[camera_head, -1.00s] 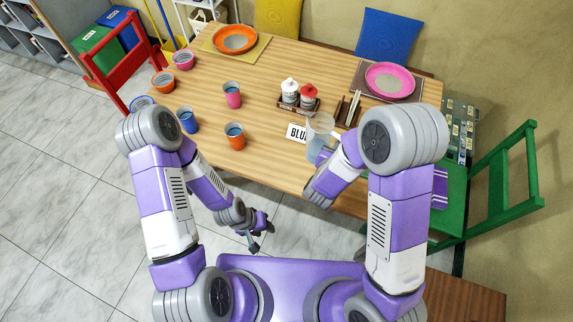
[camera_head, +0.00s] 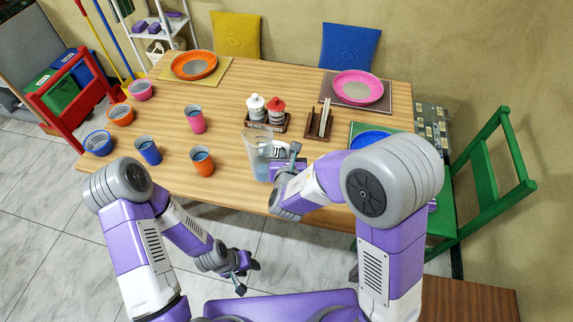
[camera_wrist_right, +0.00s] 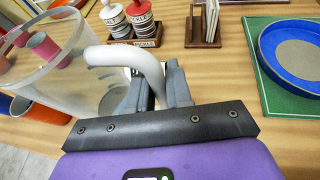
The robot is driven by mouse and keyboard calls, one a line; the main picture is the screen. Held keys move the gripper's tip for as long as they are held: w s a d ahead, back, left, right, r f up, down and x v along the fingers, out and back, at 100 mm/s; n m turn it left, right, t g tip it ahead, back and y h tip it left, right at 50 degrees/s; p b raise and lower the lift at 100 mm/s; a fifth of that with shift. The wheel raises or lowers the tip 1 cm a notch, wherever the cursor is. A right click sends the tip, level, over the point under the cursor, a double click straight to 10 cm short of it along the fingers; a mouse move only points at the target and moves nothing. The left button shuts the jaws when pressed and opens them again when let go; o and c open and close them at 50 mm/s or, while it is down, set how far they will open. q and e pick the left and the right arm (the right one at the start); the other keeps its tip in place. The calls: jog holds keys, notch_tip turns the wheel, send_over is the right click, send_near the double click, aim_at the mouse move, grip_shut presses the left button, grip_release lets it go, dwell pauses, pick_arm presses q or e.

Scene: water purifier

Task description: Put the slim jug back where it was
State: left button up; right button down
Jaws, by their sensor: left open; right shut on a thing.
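The slim jug (camera_head: 258,160) is clear, with bluish content low inside, and looks upright at the front of the table. My right gripper (camera_head: 287,162) is at its right side. In the right wrist view, the jug (camera_wrist_right: 45,75) stands at the left and its white curved handle (camera_wrist_right: 128,56) runs between the fingers of my right gripper (camera_wrist_right: 155,88), which is shut on it. I cannot tell whether the jug's base touches the table. My left gripper (camera_head: 246,276) is open and empty, low in front of the table.
A shaker caddy (camera_head: 267,122) and a wooden holder (camera_head: 319,128) stand behind the jug. An orange cup (camera_head: 202,162) and a pink cup (camera_head: 195,119) stand left. A blue plate (camera_head: 370,138) lies right.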

notch_tip(320, 180, down, 4)
jog(key=shift+r+b, duration=0.2)
jog(key=shift+b, duration=0.4)
jog(key=shift+f, duration=0.15)
jog(key=c, duration=1)
grip_release()
jog(key=shift+c, duration=0.2)
